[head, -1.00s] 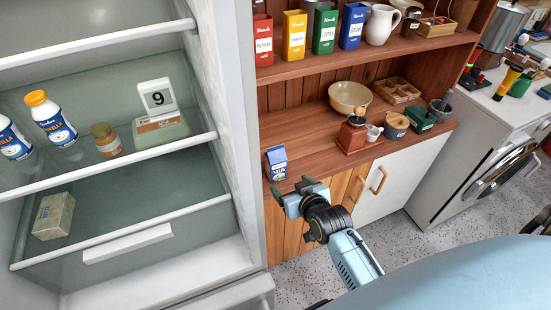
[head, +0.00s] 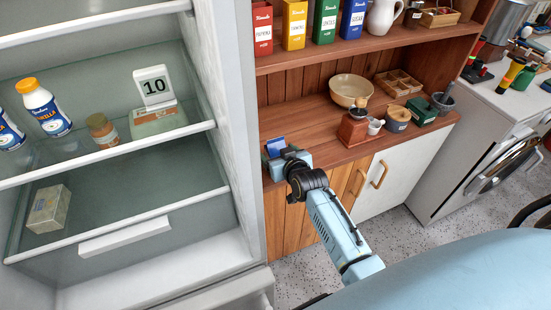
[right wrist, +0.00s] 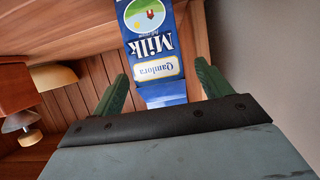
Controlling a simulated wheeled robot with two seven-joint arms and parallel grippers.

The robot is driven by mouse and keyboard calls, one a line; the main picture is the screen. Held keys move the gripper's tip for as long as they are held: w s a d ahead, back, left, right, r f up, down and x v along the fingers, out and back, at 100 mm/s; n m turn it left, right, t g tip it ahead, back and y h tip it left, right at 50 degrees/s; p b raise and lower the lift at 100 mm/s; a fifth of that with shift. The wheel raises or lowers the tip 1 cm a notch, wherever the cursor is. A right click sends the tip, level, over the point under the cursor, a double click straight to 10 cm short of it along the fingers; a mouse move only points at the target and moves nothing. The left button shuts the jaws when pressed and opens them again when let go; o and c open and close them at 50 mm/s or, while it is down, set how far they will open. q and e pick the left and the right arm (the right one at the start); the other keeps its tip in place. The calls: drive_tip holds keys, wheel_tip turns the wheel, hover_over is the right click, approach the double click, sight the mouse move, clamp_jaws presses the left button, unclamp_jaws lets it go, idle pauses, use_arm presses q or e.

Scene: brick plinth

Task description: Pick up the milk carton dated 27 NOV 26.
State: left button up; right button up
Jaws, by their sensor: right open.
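A blue and white milk carton (head: 275,146) stands on the wooden counter close to the fridge, largely hidden behind my right gripper (head: 284,160) in the head view. In the right wrist view the carton (right wrist: 152,42) appears upside down, with "Milk" and a brand label on its face; I see no date on it. My right gripper (right wrist: 163,86) is open, one green finger on each side of the carton's near end in that view. I cannot tell how deep the carton is between the fingers. My left gripper is not in view.
The fridge wall (head: 229,110) is close on the left. Inside the fridge, a sign reading 10 (head: 154,85) stands near a yogurt bottle (head: 45,108). A grinder (head: 353,128) and bowl (head: 350,90) stand right of the carton. Canisters (head: 295,25) line the upper shelf.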

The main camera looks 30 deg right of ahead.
drive_tip(key=shift+x, duration=1.4)
drive_tip(key=shift+s, duration=0.1)
drive_tip(key=c, duration=1.2)
drive_tip(key=shift+c, duration=0.3)
drive_tip(key=shift+r, duration=0.1)
